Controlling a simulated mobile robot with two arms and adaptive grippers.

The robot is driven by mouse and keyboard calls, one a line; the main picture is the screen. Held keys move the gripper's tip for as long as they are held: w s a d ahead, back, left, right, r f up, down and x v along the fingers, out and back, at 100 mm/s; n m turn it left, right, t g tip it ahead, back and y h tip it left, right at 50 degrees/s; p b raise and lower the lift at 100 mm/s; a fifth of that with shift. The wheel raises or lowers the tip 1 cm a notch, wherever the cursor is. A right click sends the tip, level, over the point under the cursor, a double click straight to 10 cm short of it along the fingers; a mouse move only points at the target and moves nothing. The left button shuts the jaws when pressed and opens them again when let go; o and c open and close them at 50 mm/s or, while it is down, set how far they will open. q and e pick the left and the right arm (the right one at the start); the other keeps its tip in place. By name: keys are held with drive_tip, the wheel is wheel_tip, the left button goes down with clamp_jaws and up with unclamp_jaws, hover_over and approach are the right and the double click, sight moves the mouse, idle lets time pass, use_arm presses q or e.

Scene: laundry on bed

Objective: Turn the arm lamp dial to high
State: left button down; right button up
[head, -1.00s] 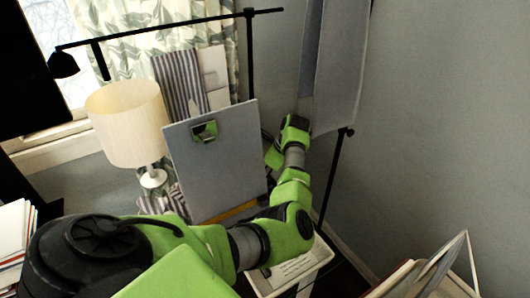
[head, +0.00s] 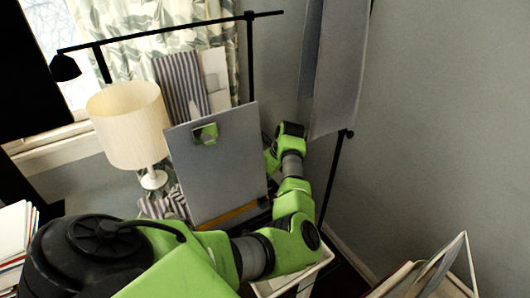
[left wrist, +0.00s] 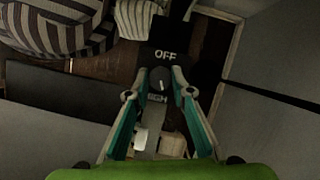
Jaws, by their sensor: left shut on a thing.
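The arm lamp (head: 180,31) is black, with a small shade at the left end of a long bar on a tall post. In the left wrist view its control box (left wrist: 176,34) carries a white OFF label above and a partly covered HIGH label below. The round dark dial (left wrist: 160,76) sits between them; its pointer setting is too small to read surely. My left gripper (left wrist: 161,80) is closed around the dial, one finger on each side. In the head view the dial and my fingertips are hidden behind a grey clipboard. My right gripper is in neither view.
The grey clipboard (head: 212,175) stands upright close to my left forearm. A cream table lamp (head: 131,124) is left of it, with striped cloth (head: 180,85) behind. A tall grey panel (head: 335,65) hangs beside my wrist. Papers (head: 15,240) are stacked at far left.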

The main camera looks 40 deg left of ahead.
use_arm(q)
drive_tip(key=shift+m, duration=0.3)
drive_tip(key=c, duration=1.8)
unclamp_jaws()
drive_tip(key=v, duration=1.2)
drive_tip(key=shift+s, duration=0.1)
